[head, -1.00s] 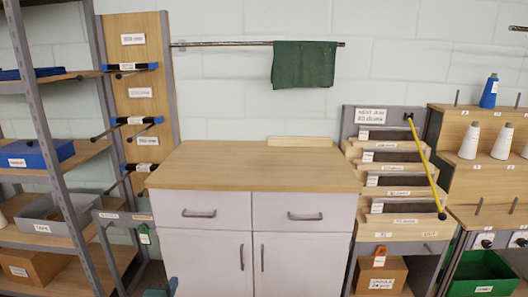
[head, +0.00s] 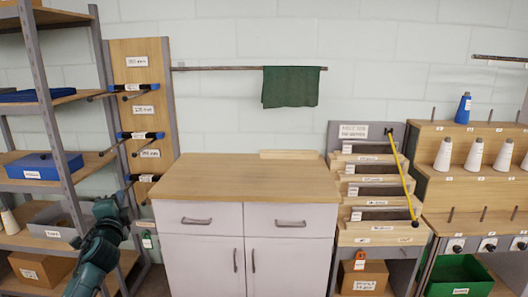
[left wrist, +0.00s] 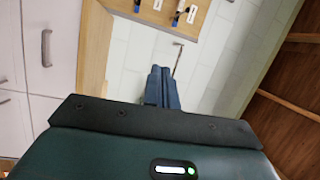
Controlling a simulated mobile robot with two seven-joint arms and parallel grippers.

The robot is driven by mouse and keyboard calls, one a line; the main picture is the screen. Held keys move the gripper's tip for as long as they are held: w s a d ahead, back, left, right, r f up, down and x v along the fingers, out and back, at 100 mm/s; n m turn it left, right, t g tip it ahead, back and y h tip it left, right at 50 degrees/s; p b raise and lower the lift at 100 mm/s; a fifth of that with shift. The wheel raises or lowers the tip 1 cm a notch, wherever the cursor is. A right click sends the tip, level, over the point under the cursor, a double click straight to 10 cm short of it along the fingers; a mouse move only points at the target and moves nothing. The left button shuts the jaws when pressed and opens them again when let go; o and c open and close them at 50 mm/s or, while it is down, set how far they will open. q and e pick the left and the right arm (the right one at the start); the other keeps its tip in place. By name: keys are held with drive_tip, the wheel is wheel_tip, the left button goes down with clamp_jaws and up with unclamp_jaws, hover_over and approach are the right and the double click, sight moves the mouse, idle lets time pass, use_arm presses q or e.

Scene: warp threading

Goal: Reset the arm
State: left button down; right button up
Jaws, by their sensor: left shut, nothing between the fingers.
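My left gripper (head: 122,198) is raised at the lower left of the head view, in front of the shelving and left of the cabinet. In the left wrist view its fingers (left wrist: 162,88) are together with nothing between them. My right gripper is in neither view.
Metal shelving (head: 55,120) with boxes stands close at left, beside a peg board (head: 143,60) with several rods. A green cloth (head: 291,87) hangs on a wall rail. At right are a stepped rack (head: 365,185), a yellow stick (head: 403,172), thread cones (head: 474,154) and a green bin (head: 460,275).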

use_arm(q)
drive_tip(key=s+d+f+n+g+h, duration=0.3)
drive_tip(key=s+d+f+n, duration=0.2)
drive_tip(key=s+d+f, duration=0.45)
drive_tip(key=s+d+f+n+g+h, duration=0.2)
drive_tip(key=s+d+f+n+h, duration=0.4)
drive_tip(key=s+f, duration=0.6)
drive_tip(key=s+d+f+g, duration=0.1)
drive_tip(key=s+d+f, duration=0.2)
drive_tip(key=s, duration=0.5)
drive_tip(key=s+d+f+g, duration=0.2)
drive_tip(key=s+d, duration=0.3)
drive_tip(key=s, duration=0.4)
drive_tip(key=shift+f+y, duration=0.3)
drive_tip(key=shift+f, duration=0.4)
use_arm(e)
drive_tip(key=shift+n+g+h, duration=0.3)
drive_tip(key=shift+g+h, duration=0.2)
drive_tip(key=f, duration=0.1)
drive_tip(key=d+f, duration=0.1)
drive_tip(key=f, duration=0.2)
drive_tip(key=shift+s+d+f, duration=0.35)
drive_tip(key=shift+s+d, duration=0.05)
